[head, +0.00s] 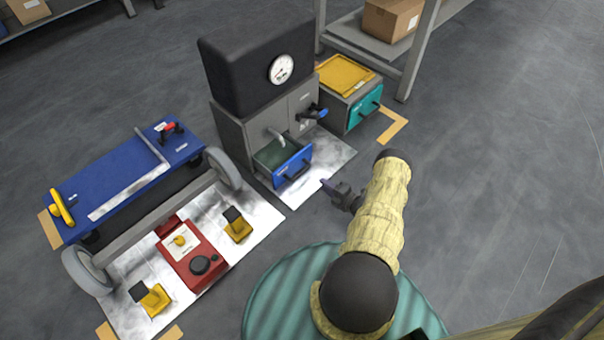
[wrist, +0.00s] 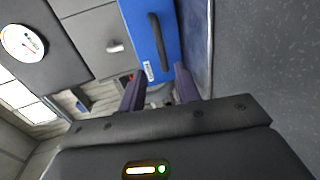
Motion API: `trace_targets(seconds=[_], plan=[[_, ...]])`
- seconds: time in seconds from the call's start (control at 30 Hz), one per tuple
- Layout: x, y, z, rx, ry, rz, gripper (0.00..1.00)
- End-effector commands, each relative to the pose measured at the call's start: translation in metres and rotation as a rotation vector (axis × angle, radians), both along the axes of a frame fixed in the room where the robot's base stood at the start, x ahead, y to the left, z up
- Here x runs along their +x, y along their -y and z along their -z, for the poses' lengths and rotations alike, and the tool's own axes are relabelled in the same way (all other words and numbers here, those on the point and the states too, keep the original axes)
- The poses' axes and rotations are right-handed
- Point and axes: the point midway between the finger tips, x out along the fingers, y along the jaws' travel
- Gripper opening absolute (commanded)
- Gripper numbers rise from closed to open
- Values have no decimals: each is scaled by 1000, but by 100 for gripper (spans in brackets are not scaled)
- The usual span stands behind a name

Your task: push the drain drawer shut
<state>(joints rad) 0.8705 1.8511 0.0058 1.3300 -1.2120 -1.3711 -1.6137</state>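The blue-fronted drawer (head: 292,163) stands pulled out from the lower part of the grey cabinet (head: 236,135), its green inside showing. Its label is too small to read, so I cannot confirm that it is the drain drawer. In the wrist view the blue front (wrist: 143,40) with its dark bar handle (wrist: 158,42) lies just beyond my fingers. My gripper (head: 329,188) is to the right of the drawer front in the head view, apparently apart from it. In the wrist view my gripper (wrist: 160,84) has its two dark fingers spread with nothing held between them.
A black housing with a gauge (head: 280,69) tops the cabinet. A teal-fronted drawer unit (head: 362,104) stands to its right, near a shelf with a cardboard box (head: 390,18). A blue cart (head: 125,180) and a red device (head: 192,256) are at left. Floor at right is clear.

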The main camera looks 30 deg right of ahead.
Motion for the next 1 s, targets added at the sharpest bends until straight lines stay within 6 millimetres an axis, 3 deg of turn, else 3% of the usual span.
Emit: trace_targets(seconds=[0.63, 0.8, 1.0], plan=[[105, -39, 28, 0, 2, -2, 33], [121, -44, 29, 0, 1, 0, 33], [123, -44, 28, 0, -1, 2, 33]])
